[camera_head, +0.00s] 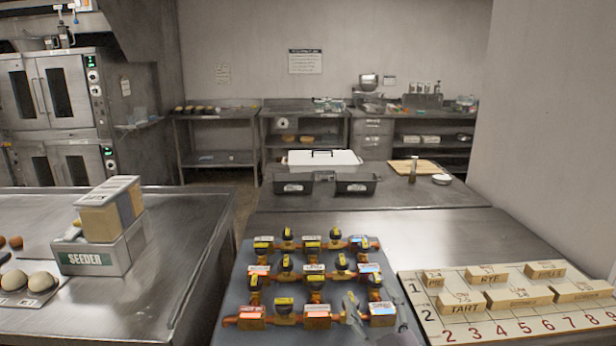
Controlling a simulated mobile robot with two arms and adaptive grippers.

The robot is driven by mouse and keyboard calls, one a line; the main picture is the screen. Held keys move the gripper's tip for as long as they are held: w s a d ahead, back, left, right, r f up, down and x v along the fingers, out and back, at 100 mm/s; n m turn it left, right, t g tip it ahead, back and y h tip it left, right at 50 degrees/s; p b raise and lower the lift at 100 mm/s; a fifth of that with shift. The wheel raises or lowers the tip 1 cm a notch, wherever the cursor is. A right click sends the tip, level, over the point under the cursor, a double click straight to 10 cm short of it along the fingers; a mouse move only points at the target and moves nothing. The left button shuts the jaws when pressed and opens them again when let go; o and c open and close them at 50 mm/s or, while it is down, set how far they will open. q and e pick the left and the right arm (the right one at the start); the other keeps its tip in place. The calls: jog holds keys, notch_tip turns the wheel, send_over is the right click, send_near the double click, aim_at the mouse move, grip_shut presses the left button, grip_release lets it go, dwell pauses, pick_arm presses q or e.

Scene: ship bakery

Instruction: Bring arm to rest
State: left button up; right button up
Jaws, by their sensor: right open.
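My right gripper (354,312) shows small and grey at the bottom centre of the head view, over the front right part of a grey board (232,300). It is open, and nothing shows held in it. The board carries rows of orange pipe-like fittings with black and yellow valve handles (287,264) and small label blocks. I cannot tell whether the gripper touches any of them. My left gripper is not in view.
A numbered board (440,325) with several wooden blocks lies on the right. A SEEDER box (95,255) stands on the left counter, near eggs (41,281). Behind are black bins (293,185), a white-lidded container (322,160) and a cutting board (416,167).

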jog(key=s+d+f+m+g+h, duration=0.2)
jog(key=s+d+f, duration=0.1)
jog(key=f, duration=0.3)
jog(key=s+d+f+m+g+h, duration=0.2)
jog(key=s+d+f+g, duration=0.1)
jog(key=f, duration=0.2)
jog(key=s+d+f+m+g, duration=0.1)
jog(key=s+f+g, duration=0.5)
jog(key=s, duration=0.6)
jog(key=s+d+f+m+g, duration=0.15)
jog(key=s+f+g, duration=0.35)
jog(key=s+f, duration=0.55)
jog(key=s+f+g, duration=0.1)
jog(key=s+f, duration=0.2)
jog(key=f, duration=2.1)
jog(key=s+d+f+g, duration=0.1)
jog(key=s+d+f, duration=0.2)
jog(key=s+f, duration=1.3)
jog(key=shift+s+f+n, duration=0.3)
jog(key=shift+s+n, duration=0.05)
jog(key=shift+s, duration=0.2)
jog(key=shift+d, duration=0.1)
